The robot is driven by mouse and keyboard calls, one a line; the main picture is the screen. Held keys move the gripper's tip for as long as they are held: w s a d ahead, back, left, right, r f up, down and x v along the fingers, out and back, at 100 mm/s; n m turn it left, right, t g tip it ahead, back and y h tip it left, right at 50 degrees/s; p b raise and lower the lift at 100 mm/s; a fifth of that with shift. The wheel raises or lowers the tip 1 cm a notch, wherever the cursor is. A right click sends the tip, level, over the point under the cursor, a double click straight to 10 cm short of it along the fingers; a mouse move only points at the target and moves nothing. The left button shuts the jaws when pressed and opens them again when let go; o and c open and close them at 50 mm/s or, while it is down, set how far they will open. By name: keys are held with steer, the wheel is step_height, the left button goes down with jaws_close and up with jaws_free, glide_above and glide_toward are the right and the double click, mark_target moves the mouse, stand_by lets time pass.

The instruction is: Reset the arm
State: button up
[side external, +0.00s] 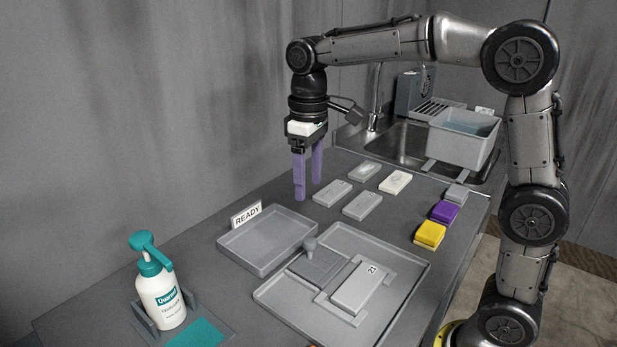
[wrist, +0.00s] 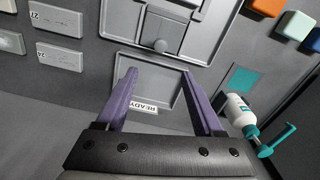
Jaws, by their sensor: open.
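My gripper (side external: 308,175) has two purple fingers that point down. A larger grey tray (side external: 408,290) holds a grey block marked 23 (side external: 359,288) and a flat plate with a knob (side external: 310,246).
Several small grey blocks (side external: 362,205) lie on the counter right of my gripper. Yellow (side external: 430,235), purple (side external: 444,212) and grey sponges lie by the right edge. A pump bottle (side external: 162,295) stands front left. A sink (side external: 405,145) with a grey tub (side external: 464,140) is at the back.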

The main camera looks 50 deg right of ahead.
steer(key=s+d+r+t, duration=0.1)
steer(key=s+r+t, duration=0.35)
steer(key=s, duration=0.75)
steer(key=s+f+m+t, duration=0.1)
steer(key=s+f+m, duration=0.1)
steer(key=s+f, duration=0.5)
steer(key=s, duration=0.2)
steer(key=shift+s+d+f, duration=0.25)
steer(key=shift+s+f, duration=0.05)
steer(key=shift+s, duration=0.1)
stand_by(0.8)
